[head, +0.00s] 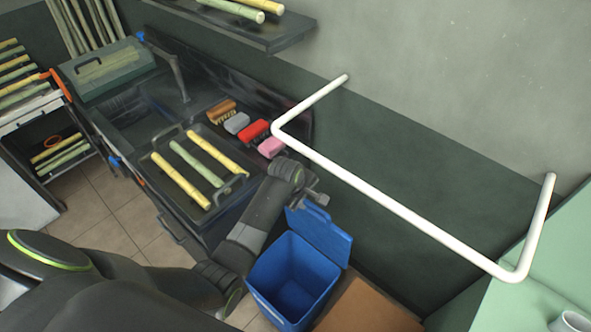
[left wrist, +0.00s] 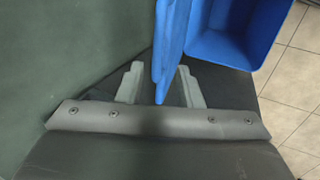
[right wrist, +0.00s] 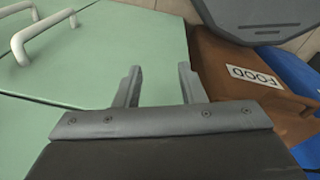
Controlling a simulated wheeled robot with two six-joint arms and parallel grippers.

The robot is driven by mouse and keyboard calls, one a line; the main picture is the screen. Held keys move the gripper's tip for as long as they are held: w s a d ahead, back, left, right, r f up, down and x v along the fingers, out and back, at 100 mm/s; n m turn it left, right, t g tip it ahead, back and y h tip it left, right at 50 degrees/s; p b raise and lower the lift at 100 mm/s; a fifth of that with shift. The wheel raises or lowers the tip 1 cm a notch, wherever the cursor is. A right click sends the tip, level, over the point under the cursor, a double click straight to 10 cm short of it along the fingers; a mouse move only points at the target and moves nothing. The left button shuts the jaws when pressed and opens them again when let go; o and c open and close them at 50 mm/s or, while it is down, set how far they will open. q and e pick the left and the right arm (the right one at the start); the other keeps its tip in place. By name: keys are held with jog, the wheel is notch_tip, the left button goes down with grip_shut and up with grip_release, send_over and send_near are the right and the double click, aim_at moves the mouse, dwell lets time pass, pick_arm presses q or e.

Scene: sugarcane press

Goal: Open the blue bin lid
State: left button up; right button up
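The blue bin (head: 288,277) stands on the floor by the dark wall. Its blue lid (head: 322,236) is raised and tilted up at the bin's wall side, so the inside shows. My left gripper (head: 318,198) is at the lid's top edge. The bin's open inside (left wrist: 228,35) shows behind. My right gripper (right wrist: 158,88) is open and empty, outside the head view.
A brown bin (head: 368,308) stands right of the blue one; its FOOD label (right wrist: 254,76) shows in the right wrist view. A white rail (head: 400,205) juts from the wall above. The dark sink counter (head: 215,215) is left. A green cabinet (right wrist: 100,55) lies near my right gripper.

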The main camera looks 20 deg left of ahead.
pick_arm(q)
jog(key=w+p+v, duration=0.1)
jog(key=v, duration=1.3)
jog(key=shift+w+d+r, duration=0.15)
jog(key=shift+d+r, duration=0.1)
jog(key=shift+r, duration=0.1)
dwell(0.4)
